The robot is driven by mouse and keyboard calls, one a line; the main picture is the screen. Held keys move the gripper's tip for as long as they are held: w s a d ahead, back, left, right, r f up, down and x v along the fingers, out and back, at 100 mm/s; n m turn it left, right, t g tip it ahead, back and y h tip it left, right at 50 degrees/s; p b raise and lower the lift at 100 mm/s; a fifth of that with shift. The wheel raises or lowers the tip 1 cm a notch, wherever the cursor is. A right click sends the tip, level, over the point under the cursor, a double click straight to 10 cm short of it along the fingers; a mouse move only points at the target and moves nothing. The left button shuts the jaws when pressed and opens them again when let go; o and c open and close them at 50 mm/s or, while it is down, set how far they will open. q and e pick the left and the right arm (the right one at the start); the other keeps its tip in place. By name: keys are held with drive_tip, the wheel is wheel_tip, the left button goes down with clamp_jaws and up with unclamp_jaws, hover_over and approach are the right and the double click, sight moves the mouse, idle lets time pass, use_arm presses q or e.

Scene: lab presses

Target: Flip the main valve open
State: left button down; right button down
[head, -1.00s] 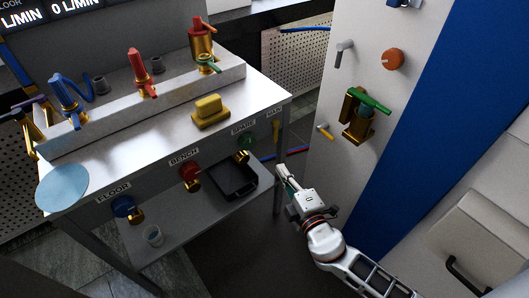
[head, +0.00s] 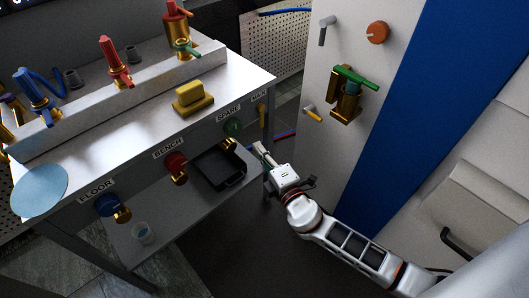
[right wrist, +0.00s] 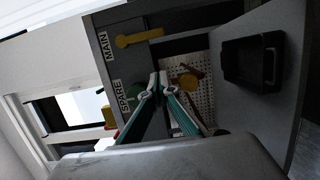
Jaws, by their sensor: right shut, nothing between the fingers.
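The main valve's yellow lever (head: 262,114) is on the front of the metal bench, at its right end, below the MAIN label (head: 259,97). In the head view it hangs about vertical. In the right wrist view the yellow lever (right wrist: 138,37) lies beside the MAIN label (right wrist: 103,45). My right gripper (head: 257,148) is shut and empty, below the lever and apart from it in the picture. In the right wrist view the closed fingertips (right wrist: 158,84) are near the green SPARE knob (right wrist: 134,92), which they partly cover. My left gripper is out of view.
The SPARE knob (head: 232,127), red BENCH knob (head: 176,164) and blue FLOOR knob (head: 107,204) line the bench front. A black tray (head: 219,168) sits on the lower shelf. A cabinet with a green-handled brass valve (head: 346,97) stands to the right.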

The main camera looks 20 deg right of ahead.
sight(261, 116)
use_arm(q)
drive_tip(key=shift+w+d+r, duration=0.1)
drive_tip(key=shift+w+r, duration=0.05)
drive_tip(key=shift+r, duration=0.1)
use_arm(e)
drive_tip(key=w+d, duration=0.3)
drive_tip(key=w, duration=0.4)
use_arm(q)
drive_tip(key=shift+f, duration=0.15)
use_arm(e)
drive_tip(key=shift+w+d, duration=0.1)
